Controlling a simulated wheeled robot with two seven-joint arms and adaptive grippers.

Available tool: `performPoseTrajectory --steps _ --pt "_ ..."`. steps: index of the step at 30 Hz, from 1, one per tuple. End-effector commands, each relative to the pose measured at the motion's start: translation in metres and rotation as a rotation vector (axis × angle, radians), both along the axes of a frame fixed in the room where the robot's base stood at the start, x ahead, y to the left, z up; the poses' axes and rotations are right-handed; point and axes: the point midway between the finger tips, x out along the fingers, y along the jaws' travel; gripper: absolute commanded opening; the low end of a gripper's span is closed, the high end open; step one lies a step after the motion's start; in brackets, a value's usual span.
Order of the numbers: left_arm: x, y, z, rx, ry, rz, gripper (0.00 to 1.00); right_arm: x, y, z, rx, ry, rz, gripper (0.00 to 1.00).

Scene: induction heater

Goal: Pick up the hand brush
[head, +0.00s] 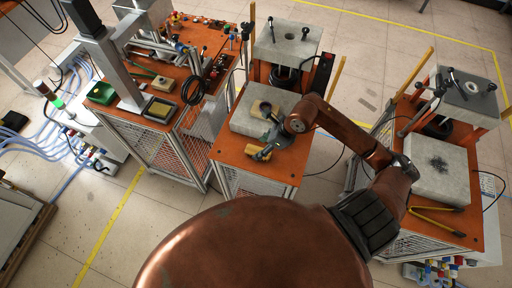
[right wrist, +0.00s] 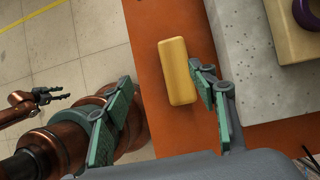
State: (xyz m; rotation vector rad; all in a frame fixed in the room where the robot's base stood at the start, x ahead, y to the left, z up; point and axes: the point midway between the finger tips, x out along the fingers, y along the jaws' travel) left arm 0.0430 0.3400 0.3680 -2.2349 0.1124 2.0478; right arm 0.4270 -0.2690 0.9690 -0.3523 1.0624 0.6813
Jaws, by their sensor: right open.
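The hand brush appears to be the plain yellow-tan block (right wrist: 178,72) lying on the orange tabletop, beside the grey slab; no bristles show. In the head view it is a small tan piece (head: 263,153), partly covered by my right gripper (head: 270,141). In the right wrist view my right gripper (right wrist: 160,78) is open, with its green fingers wide apart. The block lies between them in the picture, close to the right finger; contact cannot be told. My left gripper (right wrist: 50,97) is small and far off at the left of that view, away from the block.
The grey slab (right wrist: 245,60) carries another tan block (right wrist: 293,28) with a dark purple ring-like part. A press-like stand (head: 287,42) rises behind. A cluttered orange bench (head: 120,105) stands left, another stand (head: 465,95) right.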

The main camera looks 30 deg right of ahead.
Motion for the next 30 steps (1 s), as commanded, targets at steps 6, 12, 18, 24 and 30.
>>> performPoseTrajectory --steps 6,12,18,24,30 --pt "-0.005 0.0 0.0 0.001 0.005 0.001 0.4 -0.003 -0.029 -0.017 -0.097 0.033 -0.018 0.53" --pt "-0.01 0.0 0.002 0.0 0.012 0.002 0.4 0.001 -0.025 -0.036 -0.095 0.031 -0.025 0.53" --pt "-0.009 0.0 0.008 0.0 0.011 0.001 0.4 0.009 -0.015 -0.061 -0.092 0.033 -0.023 0.53" --pt "-0.006 0.0 0.008 0.0 0.007 0.0 0.4 0.015 -0.011 -0.078 -0.095 0.03 -0.022 0.53" --pt "-0.002 0.0 0.008 0.0 0.002 -0.001 0.4 0.016 -0.01 -0.079 -0.096 0.03 -0.019 0.53"
